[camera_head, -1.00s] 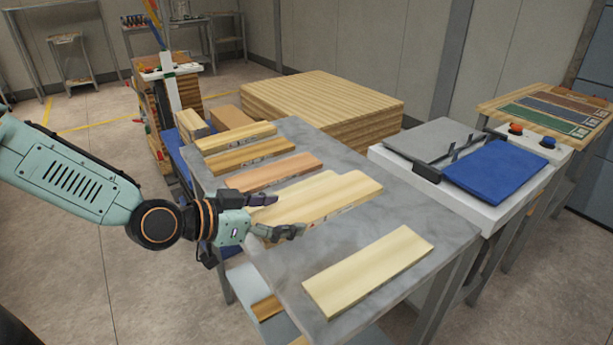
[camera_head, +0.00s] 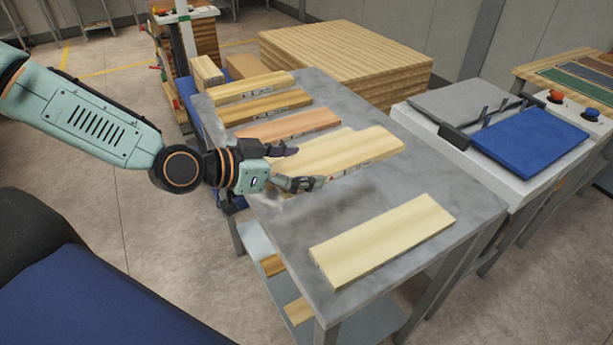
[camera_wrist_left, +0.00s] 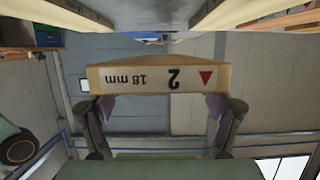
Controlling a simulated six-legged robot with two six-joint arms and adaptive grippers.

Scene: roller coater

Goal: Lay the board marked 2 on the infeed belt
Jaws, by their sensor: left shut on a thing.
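The board marked 2 is a pale wooden board (camera_head: 350,150) at the middle of the grey table (camera_head: 440,165). In the left wrist view its end face (camera_wrist_left: 155,78) shows "2", "18 mm" and a red triangle, upside down. My left gripper (camera_head: 300,168) is shut on the end of this board, one finger on each side. Whether the board is clear of the tabletop is hard to tell. A blue surface beside a dark rounded form (camera_head: 100,290) lies at the lower left; I cannot tell if it is the infeed belt. My right gripper is not in view.
Another pale board (camera_head: 385,240) lies near the front edge. An orange-brown board (camera_head: 288,125) and two others lie behind the held one. A white stand with a blue panel (camera_head: 530,140) is at the right, a wood stack (camera_head: 345,60) behind.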

